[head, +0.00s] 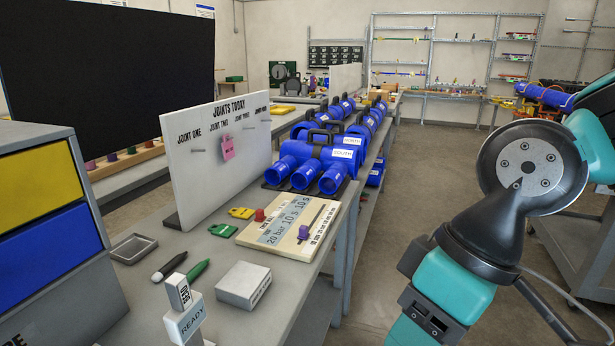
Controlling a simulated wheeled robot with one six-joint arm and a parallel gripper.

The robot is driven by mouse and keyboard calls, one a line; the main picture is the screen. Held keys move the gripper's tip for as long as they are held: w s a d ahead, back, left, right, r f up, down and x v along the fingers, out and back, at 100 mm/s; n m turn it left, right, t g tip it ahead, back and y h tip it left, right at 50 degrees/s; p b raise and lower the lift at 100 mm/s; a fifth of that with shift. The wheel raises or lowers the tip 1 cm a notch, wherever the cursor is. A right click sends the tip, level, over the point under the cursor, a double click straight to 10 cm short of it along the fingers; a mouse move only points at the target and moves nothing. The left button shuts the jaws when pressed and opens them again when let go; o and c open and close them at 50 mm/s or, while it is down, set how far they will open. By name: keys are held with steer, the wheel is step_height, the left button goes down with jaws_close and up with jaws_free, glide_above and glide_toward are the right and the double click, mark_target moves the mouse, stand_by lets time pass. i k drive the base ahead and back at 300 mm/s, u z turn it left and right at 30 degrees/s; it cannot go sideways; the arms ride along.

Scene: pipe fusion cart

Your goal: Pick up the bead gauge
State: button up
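Two small flat tags with cut-outs lie on the grey bench, a green one (222,230) and a yellow one (241,213) behind it. Either could be the bead gauge; I cannot tell which from this view. Both lie flat, just left of a pale board (258,236) with printed figures, and appear clear of it. My arm fills the right side of the head view, over the aisle and apart from the bench. My gripper is not visible, so its state and any load are hidden.
A white "JOINTS TODAY" panel (200,180) stands behind the tags. Blue pipe fittings (320,165) sit farther back. Nearer are a grey tray (134,248), two markers (184,268), a grey box (243,286) and a READY block (186,322). Some bench between them is bare.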

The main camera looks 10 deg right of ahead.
mark_target(183, 322)
steer(key=u, duration=2.9)
steer(key=k, duration=0.9)
steer(key=z, duration=1)
steer(key=i, duration=0.5)
steer(key=u, duration=0.05)
